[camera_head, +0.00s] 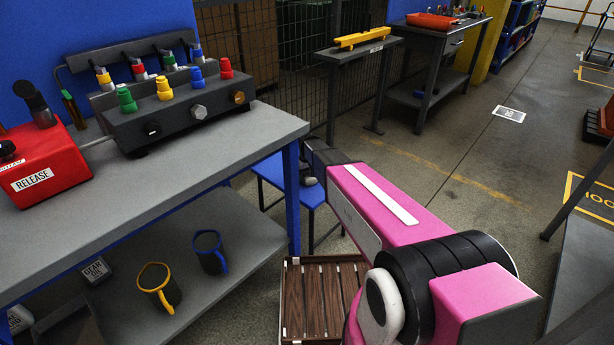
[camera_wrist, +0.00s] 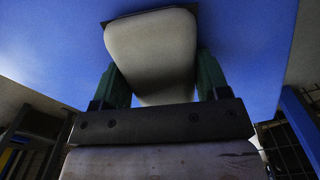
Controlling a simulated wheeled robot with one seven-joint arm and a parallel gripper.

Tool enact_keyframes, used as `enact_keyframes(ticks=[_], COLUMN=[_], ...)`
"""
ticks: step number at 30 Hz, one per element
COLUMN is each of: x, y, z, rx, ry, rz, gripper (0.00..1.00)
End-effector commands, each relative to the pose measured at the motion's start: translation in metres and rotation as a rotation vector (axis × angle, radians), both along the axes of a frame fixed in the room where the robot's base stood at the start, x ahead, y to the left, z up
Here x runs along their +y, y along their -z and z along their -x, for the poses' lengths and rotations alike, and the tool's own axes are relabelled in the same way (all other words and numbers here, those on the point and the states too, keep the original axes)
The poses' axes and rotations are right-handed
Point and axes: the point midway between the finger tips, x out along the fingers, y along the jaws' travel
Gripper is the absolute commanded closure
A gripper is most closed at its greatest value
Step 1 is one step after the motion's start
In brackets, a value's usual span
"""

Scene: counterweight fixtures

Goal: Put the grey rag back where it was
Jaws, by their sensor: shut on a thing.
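My gripper (camera_wrist: 158,80) has green fingers, seen in the wrist view on both sides of a pale grey, rounded thing (camera_wrist: 151,45), which looks like the grey rag. The fingers are shut on it. Behind it is a broad blue surface, which looks like the seat of the blue stool (camera_head: 272,172) in the head view. I cannot tell whether the rag touches the seat. In the head view my pink arm reaches toward the stool and mostly hides its right part and the gripper.
A grey workbench (camera_head: 240,135) at left bears a red RELEASE box (camera_head: 45,165) and a dark fixture with coloured knobs (camera_head: 180,110). Two mugs (camera_head: 158,285) stand on its lower shelf. A slatted wooden crate (camera_head: 315,290) is on the floor.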

Motion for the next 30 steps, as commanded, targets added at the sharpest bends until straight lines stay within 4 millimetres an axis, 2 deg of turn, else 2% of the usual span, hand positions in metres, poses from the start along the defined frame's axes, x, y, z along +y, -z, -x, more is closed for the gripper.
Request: enact_keyframes(ticks=[1,3,11,16,20,30], x=[0.000,0.000,0.000,0.000,0.000,0.000], y=[0.000,0.000,0.000,-0.007,-0.021,-0.070], z=[0.000,0.000,0.000,0.000,0.001,0.001], rx=[0.000,0.000,0.000,-0.001,-0.001,-0.001], ry=[0.000,0.000,0.000,0.000,0.000,0.000], rz=[0.000,0.000,0.000,0.000,0.000,0.000], gripper=[0.22,0.06,0.06,0.06,0.06,0.06])
